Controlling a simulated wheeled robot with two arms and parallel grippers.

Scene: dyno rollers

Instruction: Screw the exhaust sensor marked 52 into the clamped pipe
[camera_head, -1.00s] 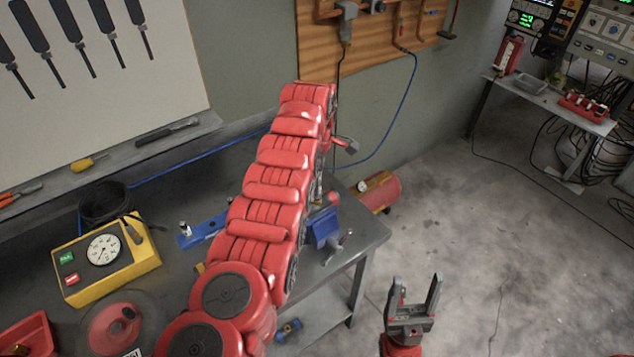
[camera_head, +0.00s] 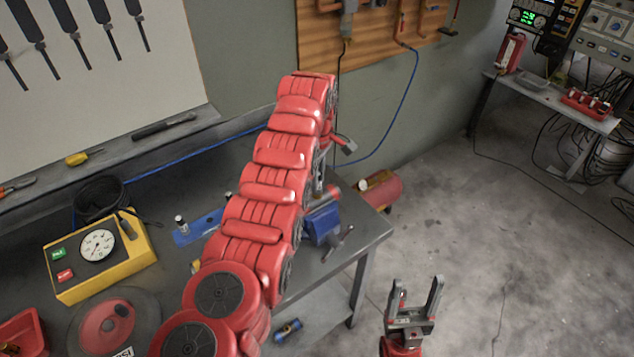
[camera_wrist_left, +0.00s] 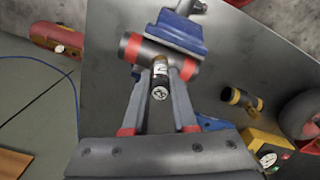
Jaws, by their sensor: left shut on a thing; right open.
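A pipe with red end bands (camera_wrist_left: 140,52) is clamped in the blue vise (camera_wrist_left: 178,32) on the bench; the vise also shows in the head view (camera_head: 322,224). In the head view my left arm hides the held sensor. My right gripper (camera_head: 415,302) is open and empty over the floor.
A yellow gauge box (camera_head: 100,265) and a blue rack (camera_head: 200,228) with a small upright part are on the bench. A red cylinder (camera_head: 379,191) lies beyond the bench's far end. A dark cylinder with yellow bands (camera_wrist_left: 242,102) shows right of the pipe.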

